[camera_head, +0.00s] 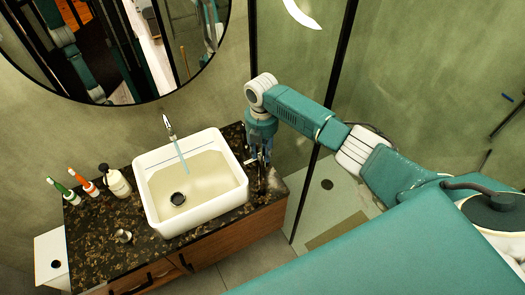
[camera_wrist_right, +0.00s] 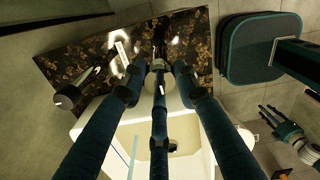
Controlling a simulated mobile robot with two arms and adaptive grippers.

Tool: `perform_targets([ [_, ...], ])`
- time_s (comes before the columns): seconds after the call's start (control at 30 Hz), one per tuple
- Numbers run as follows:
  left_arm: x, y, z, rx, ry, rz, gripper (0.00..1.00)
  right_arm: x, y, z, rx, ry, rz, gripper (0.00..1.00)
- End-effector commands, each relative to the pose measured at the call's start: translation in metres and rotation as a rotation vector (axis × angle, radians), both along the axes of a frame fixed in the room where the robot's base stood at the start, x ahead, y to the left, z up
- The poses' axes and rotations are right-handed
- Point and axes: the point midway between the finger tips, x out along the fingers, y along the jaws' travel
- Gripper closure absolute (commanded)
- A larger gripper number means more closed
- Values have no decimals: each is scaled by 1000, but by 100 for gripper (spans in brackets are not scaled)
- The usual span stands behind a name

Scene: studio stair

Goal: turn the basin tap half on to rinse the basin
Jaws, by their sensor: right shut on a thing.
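The white basin (camera_head: 191,219) stands on a dark speckled counter, and its rim also shows in the right wrist view (camera_wrist_right: 190,125). The chrome tap spout (camera_head: 169,126) is at the wall side, with a pale blue stream of water (camera_head: 181,156) falling into the basin. My right gripper (camera_head: 263,158) points down just right of the basin. In the right wrist view its fingers (camera_wrist_right: 158,68) close round a small pale round tap handle (camera_wrist_right: 157,64), mostly hidden by them. My left gripper (camera_wrist_right: 276,118) shows at the lower right of that view, empty, fingers spread.
A glass panel's dark frame (camera_head: 310,180) rises close right of the counter. A round mirror (camera_head: 150,55) hangs above.

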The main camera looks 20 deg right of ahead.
Motion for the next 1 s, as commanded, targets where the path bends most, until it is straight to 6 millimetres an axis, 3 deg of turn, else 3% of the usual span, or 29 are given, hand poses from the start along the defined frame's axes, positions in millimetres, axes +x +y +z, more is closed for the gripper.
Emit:
perform_targets([
  [0.03, 0, 0, 0, 0, 0, 0, 60, 1, 9, 1, 15, -2, 11, 96],
  [0.37, 0, 0, 0, 0, 0, 0, 60, 0, 8, 0, 15, 0, 12, 96],
  [0.4, 0, 0, 0, 0, 0, 0, 60, 0, 8, 0, 15, 1, 12, 68],
  [0.5, 0, -1, 0, -1, -1, 0, 60, -1, 8, 0, 13, 1, 11, 51],
  [0.83, -1, 2, 0, 2, 1, 0, 60, -1, 3, -1, 5, 3, -7, 51],
  [1.0, -1, 1, 3, 1, 0, 0, 60, -1, 3, 0, 6, 4, -118, 51],
])
